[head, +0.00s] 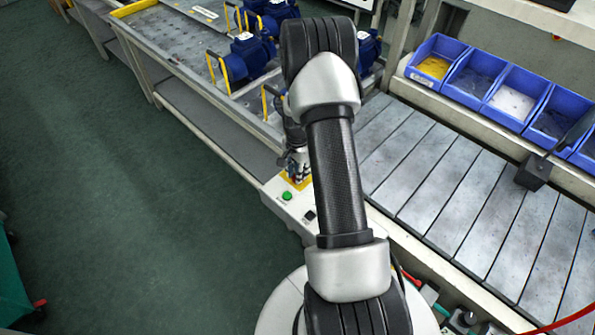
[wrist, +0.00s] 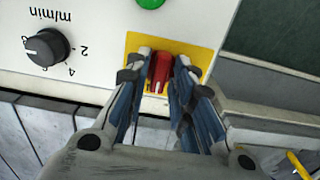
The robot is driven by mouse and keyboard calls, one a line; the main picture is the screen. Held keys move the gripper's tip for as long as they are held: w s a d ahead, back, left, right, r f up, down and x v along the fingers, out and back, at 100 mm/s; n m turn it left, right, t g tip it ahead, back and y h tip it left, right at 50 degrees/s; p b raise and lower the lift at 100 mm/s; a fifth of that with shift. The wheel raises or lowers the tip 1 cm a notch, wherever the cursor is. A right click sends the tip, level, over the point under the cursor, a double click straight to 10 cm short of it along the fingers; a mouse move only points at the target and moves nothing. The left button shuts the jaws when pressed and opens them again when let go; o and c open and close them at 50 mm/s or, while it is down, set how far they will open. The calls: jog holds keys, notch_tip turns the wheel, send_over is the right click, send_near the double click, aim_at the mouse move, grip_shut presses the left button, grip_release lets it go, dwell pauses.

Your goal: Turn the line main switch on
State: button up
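The line main switch is a red rotary handle (wrist: 160,72) on a yellow plate (wrist: 203,55), on a pale control panel (wrist: 95,15). In the wrist view the handle runs roughly up and down the picture. My gripper (wrist: 163,68) has one fingertip on each side of the handle, close against it, and looks shut on it. In the head view my gripper (head: 298,168) is down at the yellow plate (head: 287,178), and the red handle is hidden behind it and my arm.
A green button (wrist: 150,2) and a black speed dial (wrist: 47,47) sit near the switch on the same panel. A slatted conveyor (head: 450,190) and blue bins (head: 475,78) lie to the right. Blue pumps (head: 248,55) stand behind.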

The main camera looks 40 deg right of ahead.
jog(key=shift+o, duration=0.8)
notch_tip(320, 180, up, 12)
dwell(0.5)
